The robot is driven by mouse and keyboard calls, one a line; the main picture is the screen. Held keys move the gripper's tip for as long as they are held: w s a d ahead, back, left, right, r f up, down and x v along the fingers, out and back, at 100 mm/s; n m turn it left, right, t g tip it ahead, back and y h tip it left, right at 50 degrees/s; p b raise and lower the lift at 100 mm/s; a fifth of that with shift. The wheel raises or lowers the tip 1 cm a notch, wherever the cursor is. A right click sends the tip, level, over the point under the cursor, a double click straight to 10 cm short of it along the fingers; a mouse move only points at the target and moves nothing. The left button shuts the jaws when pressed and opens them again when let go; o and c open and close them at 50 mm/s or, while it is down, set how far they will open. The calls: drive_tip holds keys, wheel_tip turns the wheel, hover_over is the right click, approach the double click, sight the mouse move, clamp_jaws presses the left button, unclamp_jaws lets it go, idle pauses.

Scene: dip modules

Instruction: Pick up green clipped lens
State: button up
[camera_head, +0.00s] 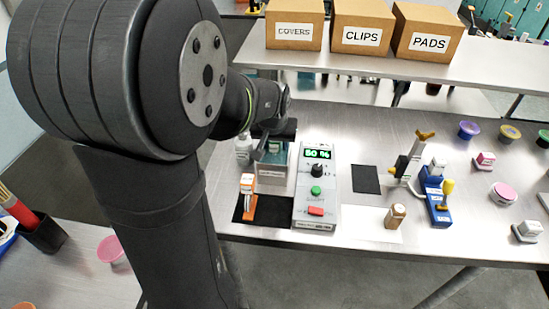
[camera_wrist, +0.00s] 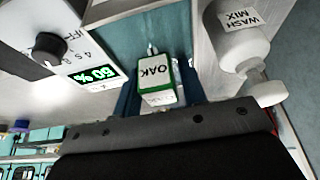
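A white block with a green band, labelled OAK (camera_wrist: 158,82), matches the green clipped lens best. In the wrist view it is in the teal-walled tank, just beyond my gripper. In the head view a small part of it (camera_head: 274,147) shows at the tank, under the end of my arm. The tank (camera_head: 274,175) stands left of the control box. My gripper (camera_head: 274,140) is over the tank, mostly hidden by my arm. Contact with the block cannot be told.
The WASH MIX bottle (camera_wrist: 240,42) stands close beside the tank. The control box (camera_head: 316,190) with a green display is on its other side. An orange-clipped piece (camera_head: 248,203) stands on a black mat in front. A blue fixture (camera_head: 437,202) is farther right.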

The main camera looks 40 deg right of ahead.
clamp_jaws()
drive_tip(key=shift+r, duration=0.1)
